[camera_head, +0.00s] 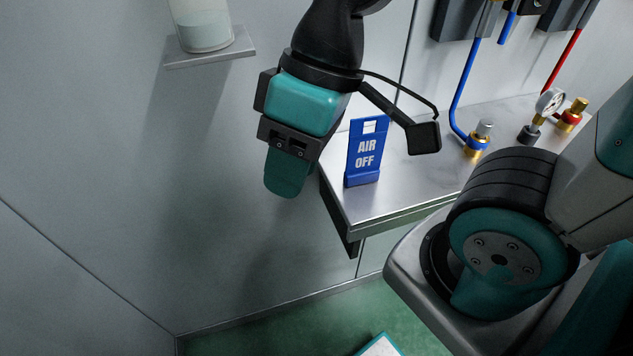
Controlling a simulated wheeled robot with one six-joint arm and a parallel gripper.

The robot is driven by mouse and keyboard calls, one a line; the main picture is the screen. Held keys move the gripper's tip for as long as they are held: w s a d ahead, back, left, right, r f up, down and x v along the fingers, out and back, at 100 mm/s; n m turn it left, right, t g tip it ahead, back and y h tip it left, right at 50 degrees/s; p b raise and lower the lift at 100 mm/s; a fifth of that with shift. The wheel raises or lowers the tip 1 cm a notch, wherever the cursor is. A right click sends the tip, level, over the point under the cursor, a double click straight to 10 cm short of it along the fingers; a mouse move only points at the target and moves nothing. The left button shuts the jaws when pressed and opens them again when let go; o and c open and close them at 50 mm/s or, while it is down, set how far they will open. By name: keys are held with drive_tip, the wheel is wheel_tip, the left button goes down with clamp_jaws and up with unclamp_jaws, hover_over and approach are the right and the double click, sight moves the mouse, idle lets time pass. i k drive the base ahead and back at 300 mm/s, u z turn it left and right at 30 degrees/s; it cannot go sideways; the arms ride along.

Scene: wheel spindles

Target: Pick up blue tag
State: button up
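The blue tag (366,152), lettered "AIR OFF" in white, stands upright near the left end of the metal shelf (400,204). A small white patch shows at its top. My gripper (287,176) hangs to the left of the tag, pointing down, just off the shelf's left edge. It appears apart from the tag. Its teal finger is seen from the side, so the gap between the fingers is hidden and I cannot tell whether it is open or shut. A dark camera-like block on my wrist reaches out to the right, above and beside the tag.
A blue hose (461,95) runs down to a brass fitting (477,140) right of the tag. A gauge (548,104) and a red-and-brass valve (572,114) stand farther right. A small ledge with a clear container (203,28) is on the wall at upper left. Green floor lies below.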

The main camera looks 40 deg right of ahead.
sight(365, 152)
drive_tip(key=u, duration=2.65)
drive_tip(key=k, duration=1.15)
drive_tip(key=z, duration=2)
